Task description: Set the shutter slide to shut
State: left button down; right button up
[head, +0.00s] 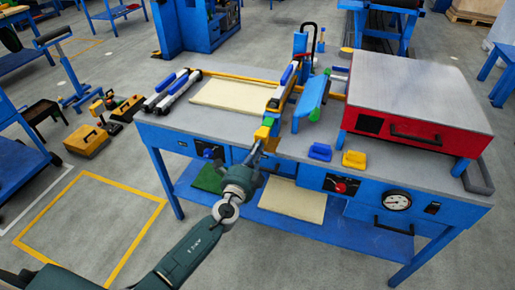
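My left arm reaches in from the bottom of the head view. Its gripper (256,150) is at the front edge of the grey-topped blue workbench (235,123), just in front of a yellow and green end piece (266,129) on a long rail. The fingers are small and partly hidden by the gripper body, so I cannot tell whether they are open, or touching the end piece. I cannot tell for certain which part is the shutter slide. A red box (415,145) with a grey lid, a dark square and a black handle stands on the bench's right. My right gripper is not in view.
A blue knob panel (208,152), a red knob panel (341,187) and a gauge (397,201) are on the bench front. Small blue (320,152) and yellow (354,159) blocks lie near the front edge.

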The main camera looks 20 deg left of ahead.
aim_at(263, 136)
pick_arm(q)
jog(key=w+b, duration=0.3)
jog(key=w, duration=0.2)
jog(key=shift+w+d+f, duration=0.1)
jog(key=shift+w, duration=0.2)
jog(key=shift+r, duration=0.35)
